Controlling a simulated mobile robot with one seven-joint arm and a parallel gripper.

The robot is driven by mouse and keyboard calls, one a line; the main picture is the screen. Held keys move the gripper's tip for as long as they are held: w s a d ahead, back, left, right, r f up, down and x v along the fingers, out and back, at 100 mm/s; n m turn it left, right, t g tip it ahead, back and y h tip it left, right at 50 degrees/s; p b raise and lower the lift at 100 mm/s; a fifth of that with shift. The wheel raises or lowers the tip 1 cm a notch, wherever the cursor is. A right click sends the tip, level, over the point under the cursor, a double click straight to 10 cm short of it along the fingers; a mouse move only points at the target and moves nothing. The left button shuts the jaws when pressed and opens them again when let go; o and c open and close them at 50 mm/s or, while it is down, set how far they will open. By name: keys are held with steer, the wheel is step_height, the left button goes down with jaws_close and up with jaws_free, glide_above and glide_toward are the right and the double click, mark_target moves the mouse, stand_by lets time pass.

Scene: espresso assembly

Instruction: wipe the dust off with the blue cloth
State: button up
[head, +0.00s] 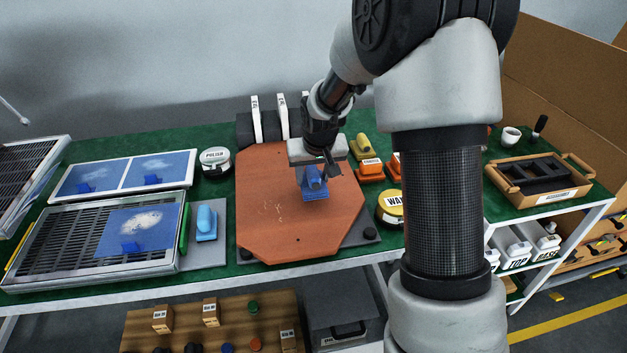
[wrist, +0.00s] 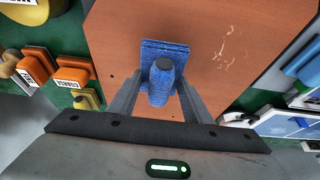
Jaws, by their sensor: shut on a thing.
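The blue cloth (head: 314,192) is a textured blue pad with a raised blue grip on top. My gripper (head: 317,170) points down over the right part of the red-brown board (head: 270,235) and is shut on the grip. In the wrist view the cloth (wrist: 178,48) shows between the fingers of my gripper (wrist: 160,82), low over the board or touching it; I cannot tell which. The pale dust specks (head: 272,207) lie on the board to the left of the cloth. In the wrist view the dust (wrist: 226,45) is to the cloth's right, apart from it.
A round yellow-lidded tin (head: 390,207) and orange blocks (head: 370,171) stand right of the board. A white POLISH tin (head: 215,160), a light-blue block (head: 206,222) on a grey plate and framed blue panels (head: 90,180) are to the left. White upright discs (head: 282,115) stand behind.

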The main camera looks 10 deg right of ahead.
steer(key=shift+r+p, duration=1.5)
steer(key=shift+r, duration=1)
steer(key=shift+w, duration=0.1)
